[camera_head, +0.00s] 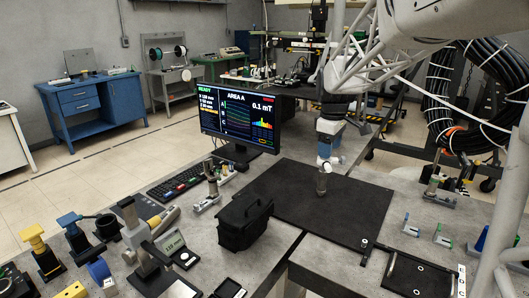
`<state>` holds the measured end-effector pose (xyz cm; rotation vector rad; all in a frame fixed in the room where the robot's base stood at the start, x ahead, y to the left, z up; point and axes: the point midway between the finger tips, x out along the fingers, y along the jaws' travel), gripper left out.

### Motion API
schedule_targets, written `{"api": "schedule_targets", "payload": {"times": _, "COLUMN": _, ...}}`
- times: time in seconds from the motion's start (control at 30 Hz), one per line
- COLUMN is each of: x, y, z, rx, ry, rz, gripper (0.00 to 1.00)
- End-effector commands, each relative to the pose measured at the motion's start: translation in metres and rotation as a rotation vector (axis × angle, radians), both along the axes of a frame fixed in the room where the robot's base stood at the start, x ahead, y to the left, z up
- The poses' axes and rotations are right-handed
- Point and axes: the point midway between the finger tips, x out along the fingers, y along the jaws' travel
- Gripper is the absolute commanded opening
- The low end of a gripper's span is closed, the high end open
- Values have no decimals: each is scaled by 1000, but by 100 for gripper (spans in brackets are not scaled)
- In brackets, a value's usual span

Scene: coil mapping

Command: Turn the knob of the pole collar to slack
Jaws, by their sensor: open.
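My gripper (323,180) hangs from the blue and white wrist, just above the black mat (345,213) at the middle of the bench. It is small in this view; its jaws are open and I see nothing clearly held. I cannot pick out the pole collar or its knob with certainty. A small upright stand (211,185) is left of the mat, and a grey stand with an upright column (134,216) is at the front left; neither shows a clear collar. My gripper is well apart from both.
A lit monitor (240,118) and keyboard (183,180) stand behind left. A black bag (245,221) sits at the mat's left edge. A black tray (420,272) is at the front right. A black cable coil (480,95) hangs at right. Most of the mat is clear.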

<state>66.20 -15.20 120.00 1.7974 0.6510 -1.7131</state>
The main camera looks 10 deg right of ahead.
Motion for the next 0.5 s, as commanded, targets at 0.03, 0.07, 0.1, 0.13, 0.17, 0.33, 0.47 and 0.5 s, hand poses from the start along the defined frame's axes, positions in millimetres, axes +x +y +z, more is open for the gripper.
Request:
{"api": "schedule_targets", "payload": {"times": 0.03, "x": 12, "y": -9, "z": -3, "rx": 0, "ry": 9, "rz": 21, "gripper": 62}}
{"api": "schedule_targets", "payload": {"times": 0.07, "x": 18, "y": -13, "z": -5, "rx": -1, "ry": 13, "rz": 37, "gripper": 62}}
{"api": "schedule_targets", "payload": {"times": 0.1, "x": 27, "y": -19, "z": -7, "rx": -1, "ry": 18, "rz": 57, "gripper": 62}}
{"api": "schedule_targets", "payload": {"times": 0.13, "x": 33, "y": -23, "z": -9, "rx": -2, "ry": 22, "rz": 71, "gripper": 62}}
{"api": "schedule_targets", "payload": {"times": 0.17, "x": 39, "y": -28, "z": -11, "rx": -2, "ry": 26, "rz": 87, "gripper": 62}}
{"api": "schedule_targets", "payload": {"times": 0.33, "x": 74, "y": -55, "z": -23, "rx": -2, "ry": 46, "rz": 172, "gripper": 62}}
{"api": "schedule_targets", "payload": {"times": 0.47, "x": 98, "y": -78, "z": -33, "rx": -1, "ry": 62, "rz": 236, "gripper": 62}}
{"api": "schedule_targets", "payload": {"times": 0.5, "x": 106, "y": -84, "z": -37, "rx": 0, "ry": 68, "rz": 257, "gripper": 62}}
